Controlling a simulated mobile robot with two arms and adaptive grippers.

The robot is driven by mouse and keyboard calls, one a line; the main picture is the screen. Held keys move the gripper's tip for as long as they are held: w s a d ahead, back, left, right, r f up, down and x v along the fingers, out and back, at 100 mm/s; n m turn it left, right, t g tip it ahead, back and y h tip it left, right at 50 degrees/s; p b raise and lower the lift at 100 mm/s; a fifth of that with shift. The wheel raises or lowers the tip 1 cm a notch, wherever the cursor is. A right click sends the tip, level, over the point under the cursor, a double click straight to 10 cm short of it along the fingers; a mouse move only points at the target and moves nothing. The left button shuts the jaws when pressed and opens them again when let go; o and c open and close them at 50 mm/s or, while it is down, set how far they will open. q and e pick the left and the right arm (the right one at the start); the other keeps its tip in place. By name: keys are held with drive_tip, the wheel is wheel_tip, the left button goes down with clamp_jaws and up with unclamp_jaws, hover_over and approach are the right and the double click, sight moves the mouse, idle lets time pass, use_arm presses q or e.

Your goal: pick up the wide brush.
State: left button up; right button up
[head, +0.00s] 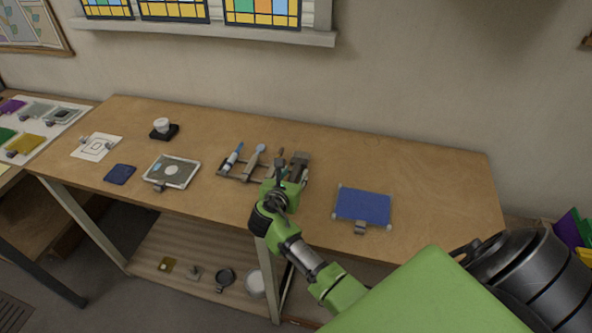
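A rack (224,175) on the wooden table holds a row of tools. At its right end stands what looks like the wide brush (300,161), with a broad, dark brownish-grey top. My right gripper (281,172), on a green arm from the lower right, is over the right part of the rack, just left of and in front of the wide brush. It covers part of the rack and the brush's lower part. Its fingers are small and dark here, so I cannot tell whether they are open or touch anything. My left gripper is out of view.
The rack also holds a blue-tipped tool (234,155) and a round-headed tool (257,156). A framed glass panel (183,172) lies left, a blue panel (363,207) right. The table's back right is clear.

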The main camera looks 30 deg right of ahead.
drive_tip(key=shift+a, duration=0.1)
clamp_jaws()
